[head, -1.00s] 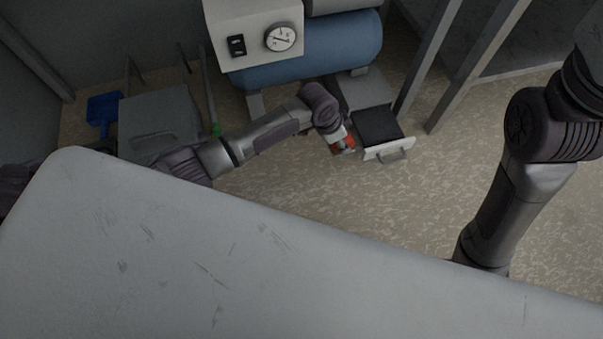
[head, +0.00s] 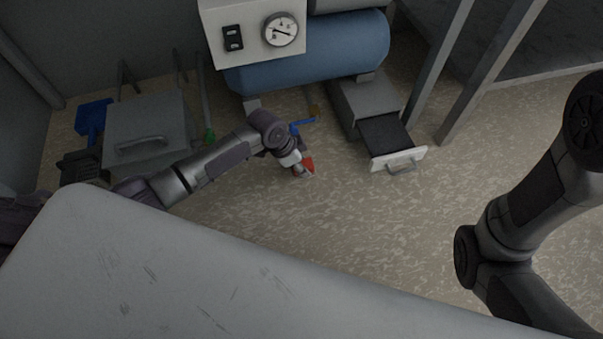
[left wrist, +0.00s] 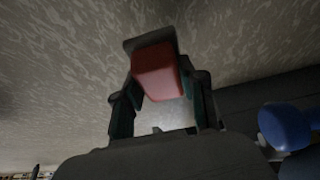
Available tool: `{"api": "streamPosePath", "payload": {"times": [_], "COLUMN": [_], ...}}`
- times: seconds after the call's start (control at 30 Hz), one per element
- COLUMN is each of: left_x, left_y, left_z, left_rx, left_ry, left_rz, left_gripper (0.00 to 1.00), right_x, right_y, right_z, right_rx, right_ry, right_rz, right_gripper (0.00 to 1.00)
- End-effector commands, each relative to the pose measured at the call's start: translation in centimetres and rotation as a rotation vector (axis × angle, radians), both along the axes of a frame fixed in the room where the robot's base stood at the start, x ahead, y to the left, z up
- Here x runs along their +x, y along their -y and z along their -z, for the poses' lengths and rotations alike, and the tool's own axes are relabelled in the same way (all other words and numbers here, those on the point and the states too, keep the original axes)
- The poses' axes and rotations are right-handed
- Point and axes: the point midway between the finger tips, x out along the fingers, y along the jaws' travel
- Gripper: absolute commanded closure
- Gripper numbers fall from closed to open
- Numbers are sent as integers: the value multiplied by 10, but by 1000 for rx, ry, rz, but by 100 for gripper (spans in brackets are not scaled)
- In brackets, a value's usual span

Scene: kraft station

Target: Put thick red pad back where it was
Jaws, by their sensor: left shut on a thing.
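The thick red pad (head: 305,165) is in the jaws of my left gripper (head: 299,167), seen in the head view to the left of the open drawer. In the left wrist view the red pad (left wrist: 157,70) sits between the two fingers of the left gripper (left wrist: 158,98), which is shut on it. The drawer (head: 388,135) is pulled out of a low grey cabinet (head: 366,97); its dark inside looks empty. My right arm shows at the right of the head view, but its gripper is not seen.
A blue tank (head: 320,52) with a gauge box (head: 252,30) stands behind. A grey box with a handle (head: 148,130) and a blue dustpan-like thing (head: 92,118) are at the left. A pale worktop (head: 200,270) fills the front. Grey posts (head: 432,75) rise right of the drawer.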

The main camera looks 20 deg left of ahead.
Motion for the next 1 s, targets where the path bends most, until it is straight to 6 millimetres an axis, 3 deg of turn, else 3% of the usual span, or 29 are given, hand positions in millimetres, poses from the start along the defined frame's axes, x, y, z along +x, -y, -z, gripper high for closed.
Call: {"api": "streamPosePath", "payload": {"times": [0.23, 0.67, 0.7, 0.8, 1.0], "left_x": [0, 0, 0, 0, 0], "left_y": [0, 0, 0, 0, 0], "left_z": [37, 39, 39, 39, 39], "left_rx": [0, 0, 0, 0, 0], "left_ry": [0, -1, -1, -1, -1], "left_rz": [-1, -2, -2, -2, -2], "left_gripper": [87, 87, 54, 38, 34], "right_x": [0, 0, 0, 0, 0], "right_y": [0, 0, 0, 0, 0], "right_z": [37, 36, 35, 35, 35], "right_rx": [0, -1, -1, -1, -1], "right_ry": [0, -1, -1, -1, -1], "right_rz": [0, 1, 1, 1, 1], "right_gripper": [60, 60, 60, 60, 60]}}
